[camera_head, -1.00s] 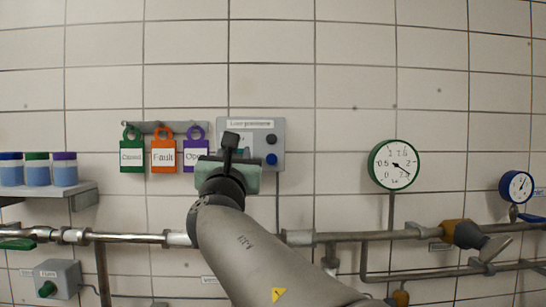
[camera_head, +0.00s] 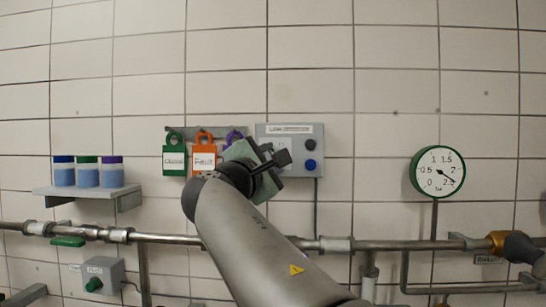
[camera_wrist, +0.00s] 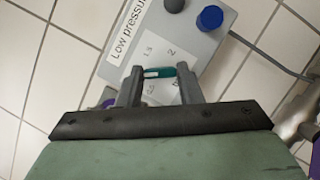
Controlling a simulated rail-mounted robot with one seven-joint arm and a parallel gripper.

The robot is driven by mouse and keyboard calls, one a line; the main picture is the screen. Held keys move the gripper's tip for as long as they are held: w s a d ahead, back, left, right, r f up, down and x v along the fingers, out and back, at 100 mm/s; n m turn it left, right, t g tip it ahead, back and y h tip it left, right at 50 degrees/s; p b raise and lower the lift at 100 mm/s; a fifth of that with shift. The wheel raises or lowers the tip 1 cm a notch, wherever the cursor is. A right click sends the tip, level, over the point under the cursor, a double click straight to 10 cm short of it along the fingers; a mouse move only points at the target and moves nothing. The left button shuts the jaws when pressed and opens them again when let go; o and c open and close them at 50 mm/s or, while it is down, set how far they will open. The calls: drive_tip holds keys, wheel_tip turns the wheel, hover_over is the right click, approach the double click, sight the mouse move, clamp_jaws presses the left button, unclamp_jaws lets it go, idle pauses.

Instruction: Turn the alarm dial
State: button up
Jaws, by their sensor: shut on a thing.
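The alarm dial (camera_wrist: 158,72) is a small teal knob with a pale mark, in front of a white scale plate with numbers on a grey box. The box's label reads "Low pressure". My gripper (camera_wrist: 153,75) is shut on the dial, with one dark finger on each side of it in the wrist view. The wrist view shows the box tilted against my gripper. In the head view the grey box (camera_head: 292,130) is on the wall, and my wrist hides the dial and my fingertips.
A black button (camera_head: 311,145) and a blue button (camera_head: 311,165) sit right of the dial. Green (camera_head: 174,163), orange (camera_head: 202,162) and purple (camera_head: 235,135) tags hang close left. A shelf (camera_head: 85,191) holds jars. A pipe (camera_head: 400,245) runs below; a round gauge (camera_head: 437,172) is at right.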

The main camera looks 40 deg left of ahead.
drive_tip(key=m+g+y+p, duration=0.1)
drive_tip(key=m+g, duration=0.1)
drive_tip(key=m, duration=0.4)
drive_tip(key=m+g+y+p, duration=0.1)
drive_tip(key=m+g+p, duration=0.1)
drive_tip(key=m, duration=0.5)
drive_tip(key=m+g+p, duration=0.2)
drive_tip(key=m+g, duration=0.2)
drive_tip(key=m, duration=0.3)
drive_tip(key=shift+w+d+r+y, duration=0.15)
drive_tip(key=shift+d+r+y, duration=0.1)
drive_tip(key=shift+r+y, duration=0.15)
drive_tip(key=shift+m+g, duration=0.3)
idle(0.3)
drive_tip(key=o, duration=1)
drive_tip(key=shift+r, duration=0.1)
